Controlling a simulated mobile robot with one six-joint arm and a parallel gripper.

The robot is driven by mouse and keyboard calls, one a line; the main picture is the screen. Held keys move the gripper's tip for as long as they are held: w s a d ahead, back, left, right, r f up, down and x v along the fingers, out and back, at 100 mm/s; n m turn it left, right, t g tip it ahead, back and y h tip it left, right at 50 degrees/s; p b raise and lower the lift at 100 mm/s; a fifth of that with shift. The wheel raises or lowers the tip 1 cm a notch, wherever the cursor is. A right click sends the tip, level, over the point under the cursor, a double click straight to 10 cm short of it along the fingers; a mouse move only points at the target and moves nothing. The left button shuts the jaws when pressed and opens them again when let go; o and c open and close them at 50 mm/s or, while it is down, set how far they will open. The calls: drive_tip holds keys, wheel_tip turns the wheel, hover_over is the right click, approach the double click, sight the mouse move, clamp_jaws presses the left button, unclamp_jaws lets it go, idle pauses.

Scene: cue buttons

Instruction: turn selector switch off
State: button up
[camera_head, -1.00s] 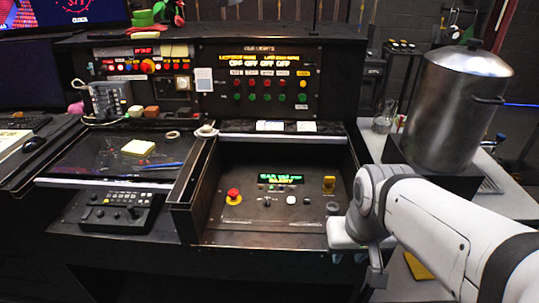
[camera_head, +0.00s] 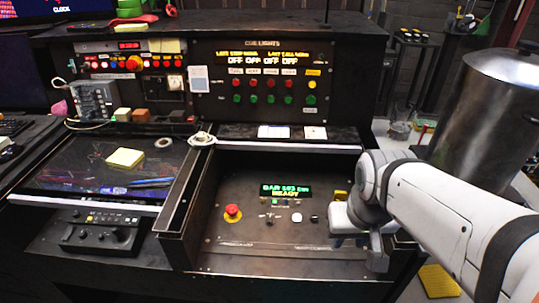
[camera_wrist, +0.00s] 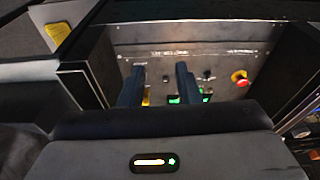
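The selector switch looks like the small dark knob (camera_head: 269,222) on the sloped control panel (camera_head: 240,256), between the red mushroom button (camera_head: 233,213) and a white button (camera_head: 297,217). It is too small to read which way it points. In the wrist view, a dark knob (camera_wrist: 208,76) left of the red button (camera_wrist: 240,78) may be the same switch. My gripper (camera_head: 358,250) is over the panel's right side, right of the knob and apart from it. In the wrist view, its two fingers (camera_wrist: 161,82) stand apart with nothing held between them.
A green-lit display (camera_head: 286,191) sits behind the buttons, with a yellow part (camera_head: 341,196) to its right. The panel's left side wall (camera_head: 181,215) rises beside it. A large metal pot (camera_head: 497,125) stands at right. The panel's front is clear.

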drive_tip(key=shift+d, duration=0.1)
drive_tip(key=g+p, duration=0.2)
drive_tip(key=p, duration=0.3)
hover_over(270, 218)
drive_tip(key=shift+m, duration=0.3)
wheel_tip(270, 218, down, 17)
drive_tip(key=shift+d+r, duration=0.1)
wheel_tip(270, 218, down, 8)
drive_tip(key=shift+w+f, duration=0.1)
drive_tip(key=shift+c, duration=0.5)
clamp_jaws()
